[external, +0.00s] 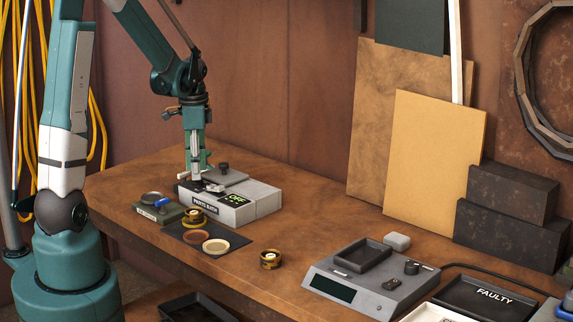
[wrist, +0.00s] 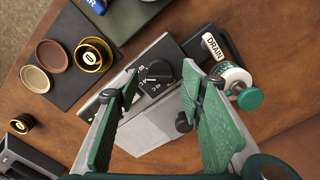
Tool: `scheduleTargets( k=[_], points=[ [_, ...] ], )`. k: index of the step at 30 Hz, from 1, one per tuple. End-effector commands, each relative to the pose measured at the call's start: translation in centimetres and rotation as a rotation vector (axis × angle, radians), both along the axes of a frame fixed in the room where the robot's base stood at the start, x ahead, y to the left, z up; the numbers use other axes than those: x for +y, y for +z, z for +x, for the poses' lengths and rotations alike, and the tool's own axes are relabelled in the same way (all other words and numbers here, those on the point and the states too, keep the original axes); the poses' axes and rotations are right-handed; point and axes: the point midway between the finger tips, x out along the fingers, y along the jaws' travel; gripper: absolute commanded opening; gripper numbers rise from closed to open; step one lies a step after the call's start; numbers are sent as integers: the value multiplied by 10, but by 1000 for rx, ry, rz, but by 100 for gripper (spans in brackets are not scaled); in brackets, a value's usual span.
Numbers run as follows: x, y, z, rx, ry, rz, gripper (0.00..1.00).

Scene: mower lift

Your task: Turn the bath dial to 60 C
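The grey parts bath (external: 262,201) stands on the bench with a "PARTS BATH" label, and its small display (external: 237,199) reads "OFF" in green. The round black bath dial (wrist: 158,72) is on its top, with small white scale marks beside it; I cannot read its setting surely. My gripper (external: 196,181) points down over the bath's left end. In the wrist view its two green-padded fingers (wrist: 159,88) are apart, on either side of the dial, with visible gaps and nothing held. In the external view my gripper partly hides the dial area.
A drain lever labelled "DRAIN" (wrist: 214,46) and a green-knobbed valve (wrist: 249,98) sit right of the dial in the wrist view. A dark mat (external: 233,238) with round parts lies before the bath. A grey device (external: 374,283) stands at right; bench between is mostly clear.

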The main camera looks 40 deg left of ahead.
Motion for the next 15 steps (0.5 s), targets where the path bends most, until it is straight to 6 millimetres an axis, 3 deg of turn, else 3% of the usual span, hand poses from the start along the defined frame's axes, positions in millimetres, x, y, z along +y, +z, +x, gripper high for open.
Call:
scheduleTargets(
  k=[15],
  points=[
    [0,64,-1,0,0,0,39]
  ],
)
